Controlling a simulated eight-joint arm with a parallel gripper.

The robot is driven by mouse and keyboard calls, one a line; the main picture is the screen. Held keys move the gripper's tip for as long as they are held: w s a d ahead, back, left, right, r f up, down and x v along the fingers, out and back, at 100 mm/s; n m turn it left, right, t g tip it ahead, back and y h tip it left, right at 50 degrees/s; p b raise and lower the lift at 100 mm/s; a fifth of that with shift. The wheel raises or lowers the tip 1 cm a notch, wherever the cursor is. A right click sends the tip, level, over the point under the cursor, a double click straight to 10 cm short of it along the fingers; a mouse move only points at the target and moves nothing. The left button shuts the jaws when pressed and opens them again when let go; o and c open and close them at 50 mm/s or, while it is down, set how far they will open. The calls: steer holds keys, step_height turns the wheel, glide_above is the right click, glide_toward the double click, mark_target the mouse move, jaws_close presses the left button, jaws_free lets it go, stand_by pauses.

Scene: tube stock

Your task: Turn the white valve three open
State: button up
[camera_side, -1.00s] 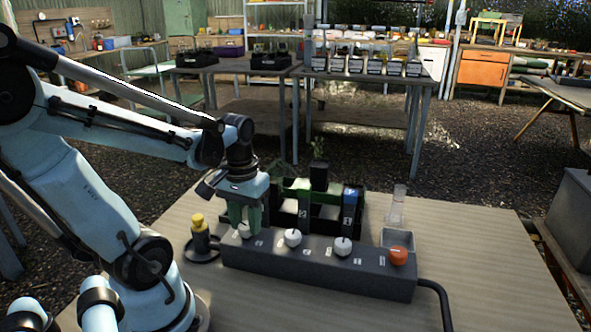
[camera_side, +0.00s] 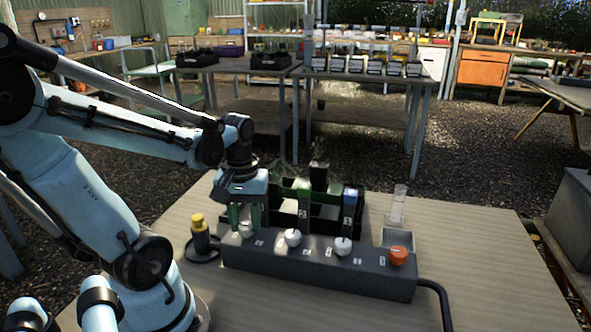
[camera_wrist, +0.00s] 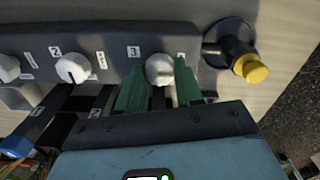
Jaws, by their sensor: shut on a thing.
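The white valve three (camera_side: 245,230) is the leftmost white knob on the grey valve block (camera_side: 310,264) in the side view. In the wrist view this white knob (camera_wrist: 159,70) sits beside a label marked 3. My gripper (camera_side: 248,224) reaches down over it, with one green finger on each side. In the wrist view my gripper (camera_wrist: 157,75) is shut on the knob, which partly hides between the fingers. The knob's exact angle is hard to read.
Two other white knobs, one by label 2 (camera_side: 292,238) and another (camera_side: 343,246), and an orange knob (camera_side: 398,256) are on the block. A yellow-topped black item (camera_side: 199,235) stands close left of my gripper. Dark upright holders (camera_side: 320,180) stand behind. Free table lies at right.

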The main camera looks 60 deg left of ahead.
mark_target(246, 225)
steer(key=o, duration=1)
steer(key=shift+o, duration=0.2)
steer(key=shift+r, duration=0.1)
step_height(246, 225, up, 12)
steer(key=w+d+f+m+t, duration=0.2)
steer(key=w+d+m, duration=0.1)
steer(key=d, duration=0.1)
steer(key=w+d+f+m+t, duration=0.2)
steer(key=w+d+m, duration=0.1)
steer(key=d+m, duration=0.1)
steer(key=w+d+f+m+t, duration=0.2)
steer(key=d+f+m+t, duration=0.1)
steer(key=m, duration=0.1)
steer(key=shift+w+d, duration=0.4)
